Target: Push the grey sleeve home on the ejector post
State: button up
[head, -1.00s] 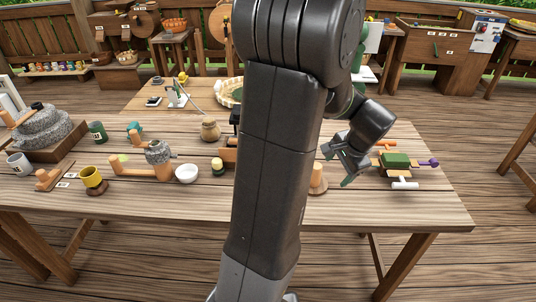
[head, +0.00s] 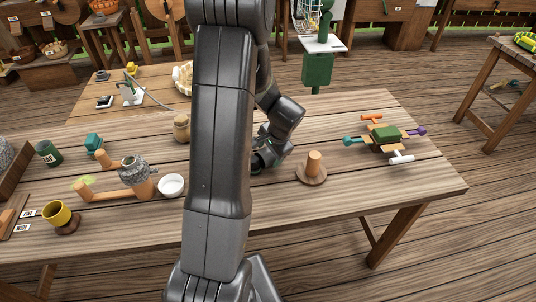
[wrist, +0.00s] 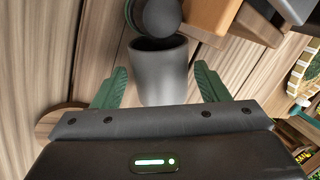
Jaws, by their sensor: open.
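The wrist view shows a dark grey tapered sleeve (wrist: 160,75) with a rim at its far end, between the two green fingers of my open gripper (wrist: 160,80). There are gaps between the fingers and its sides. A rounded dark grey piece (wrist: 157,16) lies just beyond the rim; I cannot tell whether it touches the sleeve. In the head view my gripper (head: 268,160) is low over the table, partly behind my arm, and the sleeve cannot be made out. An orange-brown wooden post (head: 314,162) stands upright on a round base to its right; I cannot tell if it is the ejector post.
Wooden blocks (wrist: 225,18) lie close beyond the right finger. A green-bodied toy with coloured handles (head: 386,137) sits at the table's right. A white bowl (head: 171,185) and a grey stone-like pot (head: 137,170) stand left of my arm. The front right tabletop (head: 400,190) is clear.

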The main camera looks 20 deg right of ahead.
jog(key=shift+x, duration=0.8)
jog(key=c, duration=1)
